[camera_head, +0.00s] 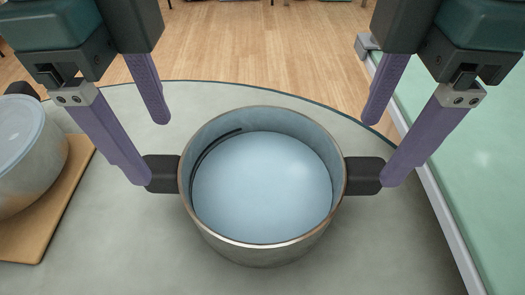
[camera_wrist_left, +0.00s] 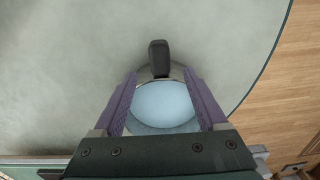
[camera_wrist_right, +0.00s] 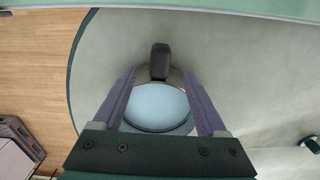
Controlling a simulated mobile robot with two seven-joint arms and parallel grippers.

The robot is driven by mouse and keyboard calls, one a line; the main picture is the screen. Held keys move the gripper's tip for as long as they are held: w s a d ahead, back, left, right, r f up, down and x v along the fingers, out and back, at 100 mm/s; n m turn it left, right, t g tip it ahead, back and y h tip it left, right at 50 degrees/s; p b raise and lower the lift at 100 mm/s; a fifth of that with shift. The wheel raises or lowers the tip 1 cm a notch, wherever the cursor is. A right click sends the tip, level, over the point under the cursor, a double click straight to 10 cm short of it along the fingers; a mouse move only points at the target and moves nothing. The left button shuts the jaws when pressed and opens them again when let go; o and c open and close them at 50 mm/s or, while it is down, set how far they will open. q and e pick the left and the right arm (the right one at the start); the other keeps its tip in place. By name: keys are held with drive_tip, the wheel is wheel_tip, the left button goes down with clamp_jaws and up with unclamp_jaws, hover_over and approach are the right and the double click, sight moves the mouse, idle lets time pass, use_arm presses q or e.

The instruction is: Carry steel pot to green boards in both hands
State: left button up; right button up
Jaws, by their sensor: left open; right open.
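The steel pot (camera_head: 265,252) stands upright on a grey-green rounded tabletop (camera_head: 380,255), with a pale blue inside and a dark curved line along its inner wall. It has a dark handle on the left (camera_head: 163,173) and one on the right (camera_head: 362,175). My left gripper (camera_head: 151,150) is open at the left handle, which lies between its finger ends in the left wrist view (camera_wrist_left: 159,58). My right gripper (camera_head: 381,150) is open at the right handle, likewise in the right wrist view (camera_wrist_right: 160,60). I cannot tell whether fingers touch the handles. A pale green surface (camera_head: 490,130), possibly the green boards, lies at the right.
A second lidded pot (camera_head: 30,170) stands on a wooden board (camera_head: 60,215) at the left. A grey edge (camera_head: 445,215) borders the pale green surface. Wooden floor (camera_head: 260,45) lies beyond the table's curved edge. The right wrist view shows a dark crate (camera_wrist_right: 20,135).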

sight(172, 181)
use_arm(q)
wheel_tip(172, 181, down, 9)
drive_tip(key=shift+f, duration=0.15)
use_arm(e)
wheel_tip(172, 181, down, 9)
drive_tip(key=shift+f, duration=0.15)
use_arm(q)
drive_tip(key=shift+c, duration=0.2)
use_arm(e)
drive_tip(key=shift+c, duration=0.2)
use_arm(q)
clamp_jaws()
use_arm(e)
clamp_jaws()
idle(0.4)
